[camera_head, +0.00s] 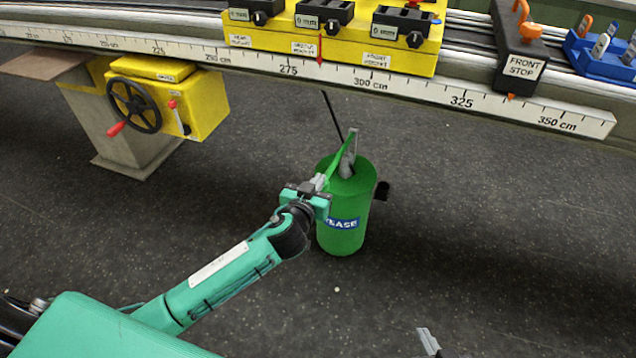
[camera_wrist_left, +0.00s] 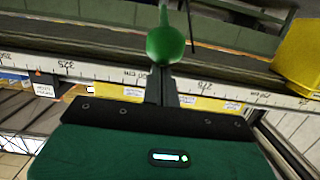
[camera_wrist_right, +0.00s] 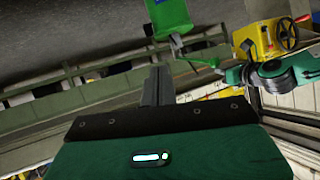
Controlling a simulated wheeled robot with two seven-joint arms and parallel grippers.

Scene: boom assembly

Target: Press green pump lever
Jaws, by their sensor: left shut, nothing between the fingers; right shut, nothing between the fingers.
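The green grease pump (camera_head: 342,222) is an upright cylinder standing on the dark floor below the rail. Its green lever (camera_head: 341,157) slants from the grey bracket on top down toward the left. My left gripper (camera_head: 320,183) is shut and empty at the lever's low end. In the left wrist view the lever's round green knob (camera_wrist_left: 165,44) is right at the fingertips (camera_wrist_left: 161,75); I cannot tell whether they touch. My right gripper (camera_head: 428,340) is shut and empty, low in the head view. The right wrist view shows the pump (camera_wrist_right: 168,18) and lever (camera_wrist_right: 205,62) beyond its fingertips (camera_wrist_right: 157,75).
A long rail with a centimetre scale (camera_head: 470,100) crosses above and behind the pump. It carries a yellow block (camera_head: 335,45) and a black front stop (camera_head: 520,60). A yellow box with a handwheel (camera_head: 135,105) is at the left. The floor right of the pump is clear.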

